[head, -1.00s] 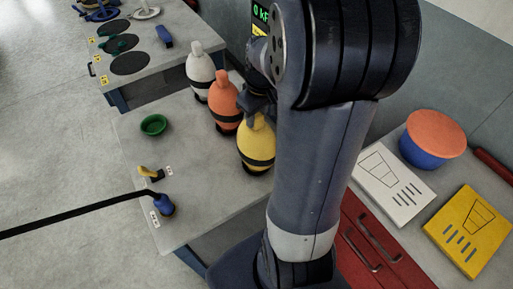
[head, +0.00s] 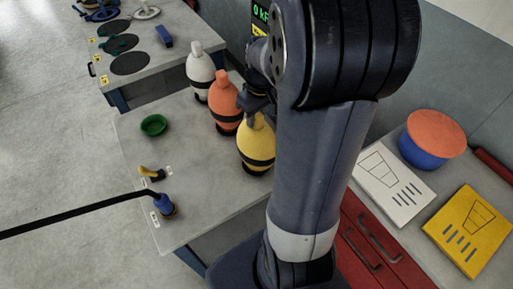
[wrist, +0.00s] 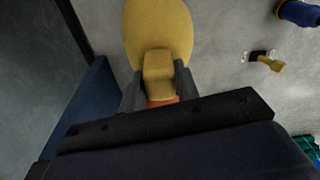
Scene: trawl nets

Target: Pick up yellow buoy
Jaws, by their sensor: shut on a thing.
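The yellow buoy (head: 256,145) with a dark band stands upright on the grey table, at the right end of a row of buoys. It also shows in the wrist view (wrist: 158,28). My gripper (wrist: 158,78) is shut on the narrow neck of the yellow buoy, one finger on each side. In the head view my gripper (head: 260,108) is at the top of the buoy, partly hidden by my arm.
An orange buoy (head: 225,100) and a white buoy (head: 200,70) stand close by on the left. A green ring-like dish (head: 153,125), a yellow-handled piece (head: 150,173) and a blue piece (head: 164,205) sit toward the table's left side. The table's middle is clear.

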